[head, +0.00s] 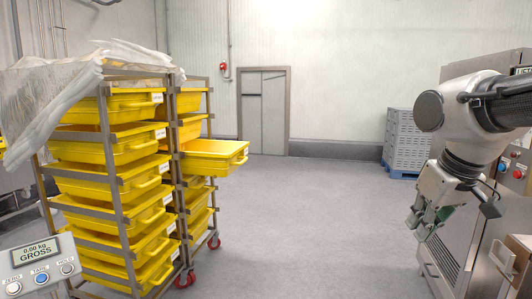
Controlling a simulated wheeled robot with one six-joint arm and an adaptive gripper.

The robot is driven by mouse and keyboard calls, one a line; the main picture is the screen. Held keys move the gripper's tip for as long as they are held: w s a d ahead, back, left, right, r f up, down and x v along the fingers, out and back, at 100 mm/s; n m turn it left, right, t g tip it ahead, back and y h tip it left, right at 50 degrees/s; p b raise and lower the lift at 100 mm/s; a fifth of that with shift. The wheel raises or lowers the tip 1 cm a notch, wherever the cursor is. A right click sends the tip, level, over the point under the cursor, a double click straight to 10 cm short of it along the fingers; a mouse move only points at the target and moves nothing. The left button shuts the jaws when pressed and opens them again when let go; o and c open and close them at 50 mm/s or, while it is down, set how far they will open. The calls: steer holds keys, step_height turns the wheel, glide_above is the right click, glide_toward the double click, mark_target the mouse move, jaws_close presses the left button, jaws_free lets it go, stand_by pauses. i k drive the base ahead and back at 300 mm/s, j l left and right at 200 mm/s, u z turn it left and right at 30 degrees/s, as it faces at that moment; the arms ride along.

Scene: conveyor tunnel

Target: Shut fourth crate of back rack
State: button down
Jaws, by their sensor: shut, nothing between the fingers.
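The back rack (207,88) stands behind the front rack at the left and holds yellow crates in a column. One yellow crate (217,158) juts far out of it to the right, level, its handle end facing right. The crates above it (190,102) and below it (198,202) sit inside the frame, partly hidden by the front rack. I cannot tell the full count of crates in the back rack. My gripper (422,232) hangs at the right, shut and empty, pointing down, well apart from the jutting crate.
The front rack (106,130), full of yellow crates under plastic film (60,90), fills the left. A scale display (38,262) is at the lower left. Grey stacked crates (405,142) and steel machinery (500,190) stand at the right. The middle floor is clear.

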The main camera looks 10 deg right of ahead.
mark_target(215, 158)
steer(key=i+z, duration=0.3)
steer(key=i, duration=1.7)
steer(key=i+l+u, duration=0.15)
steer(key=i+u, duration=0.15)
steer(key=i, duration=0.2)
steer(key=i+l+u, duration=0.25)
steer(key=i, duration=0.3)
steer(key=i+l+u, duration=0.3)
steer(key=i, duration=0.15)
